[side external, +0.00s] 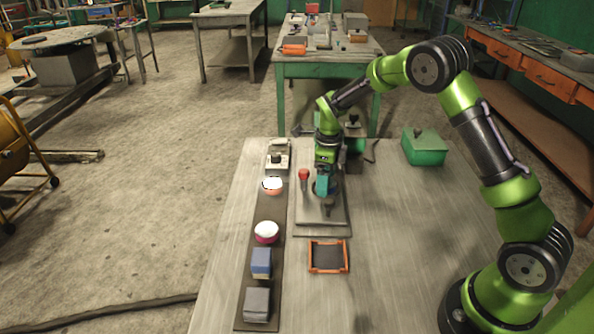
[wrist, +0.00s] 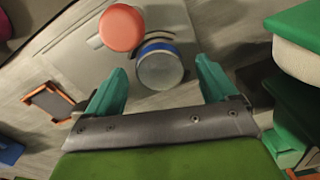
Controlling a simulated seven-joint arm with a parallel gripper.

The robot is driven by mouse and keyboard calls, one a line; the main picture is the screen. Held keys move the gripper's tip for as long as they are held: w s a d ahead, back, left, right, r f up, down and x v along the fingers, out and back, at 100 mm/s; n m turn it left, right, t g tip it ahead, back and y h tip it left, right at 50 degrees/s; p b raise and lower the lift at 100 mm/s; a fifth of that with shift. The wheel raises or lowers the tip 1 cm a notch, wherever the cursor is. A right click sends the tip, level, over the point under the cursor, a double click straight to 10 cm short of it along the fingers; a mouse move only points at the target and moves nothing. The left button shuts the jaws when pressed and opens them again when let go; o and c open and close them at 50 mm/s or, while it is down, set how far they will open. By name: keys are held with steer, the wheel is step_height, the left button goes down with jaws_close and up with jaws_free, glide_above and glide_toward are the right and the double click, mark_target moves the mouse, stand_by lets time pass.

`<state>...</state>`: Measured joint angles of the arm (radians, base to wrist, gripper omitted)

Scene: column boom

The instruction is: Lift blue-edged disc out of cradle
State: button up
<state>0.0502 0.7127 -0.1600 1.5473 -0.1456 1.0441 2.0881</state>
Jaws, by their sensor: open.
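The blue-edged disc (wrist: 160,66) has a grey round top and a blue rim. In the wrist view it lies ahead of and between my two teal fingertips, with a gap at each side. The cradle is mostly hidden; a dark curved edge shows behind the disc. My gripper (side external: 325,188) points down over the grey plate (side external: 336,213) on the table. It is open and holds nothing. In the side view the gripper hides the disc. I cannot tell the height of the fingertips relative to the disc.
A red knob (side external: 303,174) stands close left of my gripper; it also shows in the wrist view (wrist: 122,27). An orange-framed tray (side external: 328,243) lies in front. A dark strip (side external: 262,209) on the left bears several items. A green box (side external: 425,147) is at right.

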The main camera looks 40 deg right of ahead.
steer(key=shift+f, duration=0.35)
steer(key=shift+c, duration=0.4)
steer(key=shift+r, duration=0.1)
steer(key=c, duration=1.4)
